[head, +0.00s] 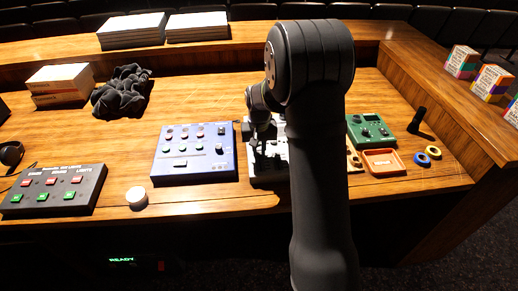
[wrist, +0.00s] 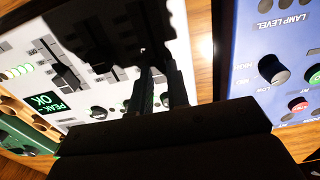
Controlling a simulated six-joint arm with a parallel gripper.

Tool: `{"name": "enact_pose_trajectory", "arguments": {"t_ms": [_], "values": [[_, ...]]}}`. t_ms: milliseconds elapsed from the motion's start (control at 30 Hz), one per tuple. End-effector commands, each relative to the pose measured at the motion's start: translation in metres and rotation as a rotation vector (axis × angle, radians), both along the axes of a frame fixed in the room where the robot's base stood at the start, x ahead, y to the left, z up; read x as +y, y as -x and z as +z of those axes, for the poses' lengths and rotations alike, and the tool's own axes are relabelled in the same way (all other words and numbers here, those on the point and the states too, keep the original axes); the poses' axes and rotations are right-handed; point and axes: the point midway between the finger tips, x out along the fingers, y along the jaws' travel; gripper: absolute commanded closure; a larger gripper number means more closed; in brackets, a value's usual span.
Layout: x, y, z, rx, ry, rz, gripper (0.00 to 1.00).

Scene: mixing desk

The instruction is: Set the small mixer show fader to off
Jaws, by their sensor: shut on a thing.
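The small mixer, a white panel (head: 259,180) at mid-desk, is partly hidden behind my arm. In the wrist view, its white face (wrist: 25,48) fills the left half, with black fader caps (wrist: 66,78), knobs and a green "PEAK OK" display (wrist: 45,102). My gripper (head: 262,150) points down over the mixer. In the wrist view my gripper (wrist: 160,72) has its two dark fingers close together at the panel, shut on a fader cap that the fingers and shadow hide. I cannot read which fader carries the show label, nor its position.
A blue lamp-level box (head: 194,153) stands close on the left; its panel edge is near my gripper in the wrist view. A green box (head: 370,131) and an orange tray (head: 384,161) stand to the right. A black cue box (head: 53,189) is far left.

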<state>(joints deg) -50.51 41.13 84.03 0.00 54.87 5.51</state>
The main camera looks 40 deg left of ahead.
Motion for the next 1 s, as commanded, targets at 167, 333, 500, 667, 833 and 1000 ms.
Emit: {"name": "enact_pose_trajectory", "arguments": {"t_ms": [167,333,500,667,833,1000], "values": [[-0.009,0.009,0.001,-0.001,-0.001,0.0,1.0],[-0.03,0.03,0.001,-0.001,-0.001,0.001,1.0],[-0.043,0.043,0.001,-0.001,-0.001,0.001,1.0],[-0.045,0.046,0.001,-0.001,-0.001,0.0,1.0],[-0.046,0.046,0.001,0.001,0.001,0.0,1.0],[-0.045,0.046,0.001,0.001,0.001,0.0,0.62]]}}
